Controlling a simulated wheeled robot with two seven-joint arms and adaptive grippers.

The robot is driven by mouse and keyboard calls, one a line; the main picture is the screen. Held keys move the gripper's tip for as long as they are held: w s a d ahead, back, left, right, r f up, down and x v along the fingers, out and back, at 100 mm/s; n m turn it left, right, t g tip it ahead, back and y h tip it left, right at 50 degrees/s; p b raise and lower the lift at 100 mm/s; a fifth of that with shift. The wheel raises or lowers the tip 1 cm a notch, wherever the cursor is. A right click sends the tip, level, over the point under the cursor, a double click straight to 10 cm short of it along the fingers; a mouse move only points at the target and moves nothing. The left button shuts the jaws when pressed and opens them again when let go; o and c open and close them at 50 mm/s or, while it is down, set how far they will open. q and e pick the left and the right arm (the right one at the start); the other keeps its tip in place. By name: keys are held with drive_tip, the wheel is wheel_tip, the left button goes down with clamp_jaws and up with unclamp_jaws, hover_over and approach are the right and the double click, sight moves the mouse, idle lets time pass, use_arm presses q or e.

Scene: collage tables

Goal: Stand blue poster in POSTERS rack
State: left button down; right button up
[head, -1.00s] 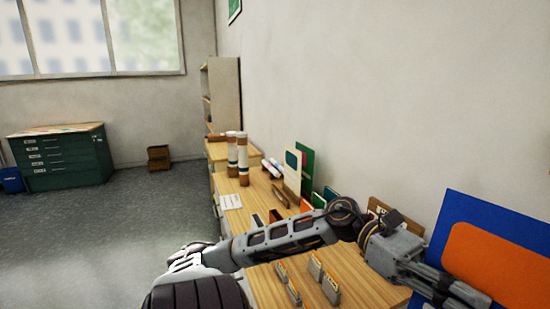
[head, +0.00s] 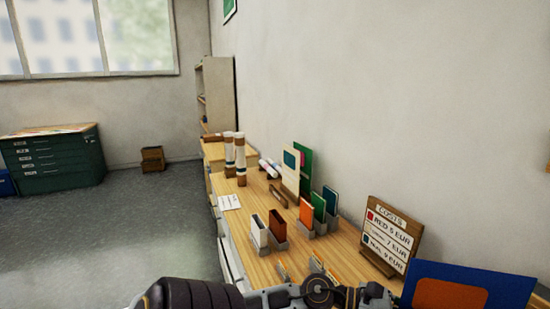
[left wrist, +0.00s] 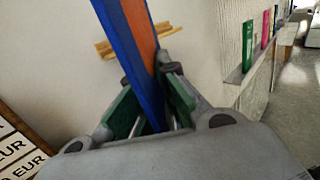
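The blue poster (head: 508,287) with an orange shape is at the bottom right of the head view, its lower part cut off. In the left wrist view the poster (left wrist: 132,62) is seen nearly edge-on, between the green finger pads of my left gripper (left wrist: 150,108), which is shut on it. In the head view my left arm runs along the bottom edge, and the gripper is not clearly seen. No rack with a readable POSTERS label shows. A wooden rail (left wrist: 105,50) is on the pale wall behind the poster in the left wrist view. My right gripper is out of view.
A COSTS sign (head: 390,237) stands on the wooden table (head: 262,263). Upright coloured boards (head: 305,170), small holders with coloured cards (head: 306,214) and rolled tubes (head: 240,160) stand farther along. A green drawer cabinet (head: 60,160) is at far left. Open floor lies left of the table.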

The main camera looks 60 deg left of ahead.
use_arm(q)
drive_tip(key=w+a+f+n+t+y, duration=0.1)
drive_tip(key=w+f+n+t+y, duration=0.25)
drive_tip(key=f+y, duration=0.45)
drive_tip(key=w+a+f+n+t+y, duration=0.15)
drive_tip(key=f+n+y, duration=0.35)
drive_tip(key=f, duration=0.7)
wheel_tip(320, 180, up, 12)
drive_tip(key=p, duration=1.2)
drive_tip(key=shift+w+p, duration=0.15)
drive_tip(key=shift+p, duration=0.2)
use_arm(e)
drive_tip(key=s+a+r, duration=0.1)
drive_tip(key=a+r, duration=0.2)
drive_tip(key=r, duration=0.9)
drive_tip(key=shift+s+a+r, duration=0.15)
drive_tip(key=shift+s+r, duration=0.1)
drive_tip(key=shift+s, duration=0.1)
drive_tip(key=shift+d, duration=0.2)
